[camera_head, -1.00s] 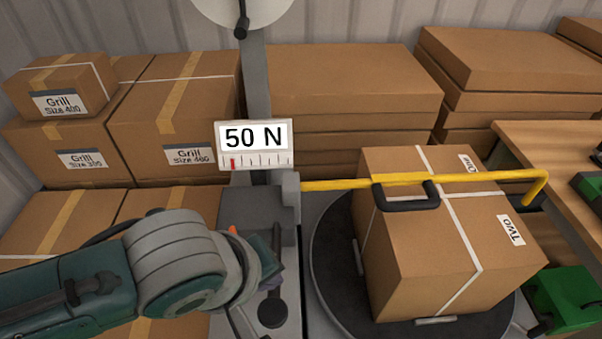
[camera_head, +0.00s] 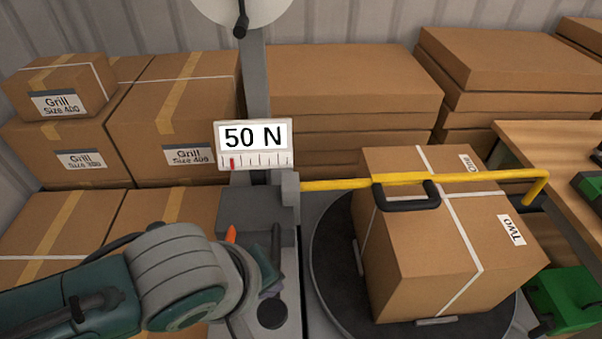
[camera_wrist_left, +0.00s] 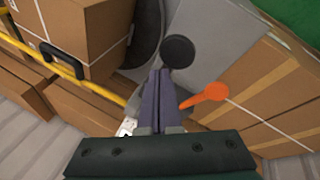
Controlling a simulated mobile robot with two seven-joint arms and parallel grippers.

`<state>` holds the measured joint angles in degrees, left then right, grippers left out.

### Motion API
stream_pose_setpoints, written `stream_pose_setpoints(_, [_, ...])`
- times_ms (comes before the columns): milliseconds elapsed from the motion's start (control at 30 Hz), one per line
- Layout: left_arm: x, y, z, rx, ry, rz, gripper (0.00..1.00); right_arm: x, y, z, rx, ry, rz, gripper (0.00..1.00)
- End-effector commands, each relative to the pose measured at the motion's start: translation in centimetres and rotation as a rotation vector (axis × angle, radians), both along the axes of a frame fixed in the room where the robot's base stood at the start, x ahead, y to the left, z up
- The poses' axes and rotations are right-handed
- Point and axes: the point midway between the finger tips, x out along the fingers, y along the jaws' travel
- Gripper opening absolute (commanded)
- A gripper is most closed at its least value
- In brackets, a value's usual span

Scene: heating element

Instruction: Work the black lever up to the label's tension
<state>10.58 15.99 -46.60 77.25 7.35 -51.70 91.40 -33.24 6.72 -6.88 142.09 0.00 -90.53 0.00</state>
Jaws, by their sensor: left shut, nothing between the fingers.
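The black lever (camera_head: 276,243) stands on the grey machine column, its round black end (camera_head: 272,314) showing just below my fingers; that end also shows in the left wrist view (camera_wrist_left: 178,51). An orange lever (camera_head: 231,234) is beside it, and in the left wrist view (camera_wrist_left: 207,95) it lies right of my fingers. My left gripper (camera_head: 272,284) is shut and empty, close to the black lever; its fingers (camera_wrist_left: 160,98) point toward the round end. I cannot tell whether they touch. The label (camera_head: 253,137) reads 50 N; the red mark on the scale (camera_head: 253,162) below is near the left end.
A yellow bar (camera_head: 330,184) with a black handle (camera_head: 406,196) reaches right across a strapped carton (camera_head: 420,260) on a dark turntable (camera_head: 335,280). Stacked cartons (camera_head: 175,120) stand behind and left. A wooden table (camera_head: 560,150) and a green object (camera_head: 565,300) are at right.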

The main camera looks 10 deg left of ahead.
Motion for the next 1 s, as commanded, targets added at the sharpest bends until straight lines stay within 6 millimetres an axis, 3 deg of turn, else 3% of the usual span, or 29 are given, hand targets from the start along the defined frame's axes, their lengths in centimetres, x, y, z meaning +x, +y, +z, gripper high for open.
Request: stream_pose_setpoints(1000, [-0.5,-0.1,-1.2,0.001,0.002,0.0,0.0,0.0,-0.1,-0.7,-0.004,0.0,0.003,0.5])
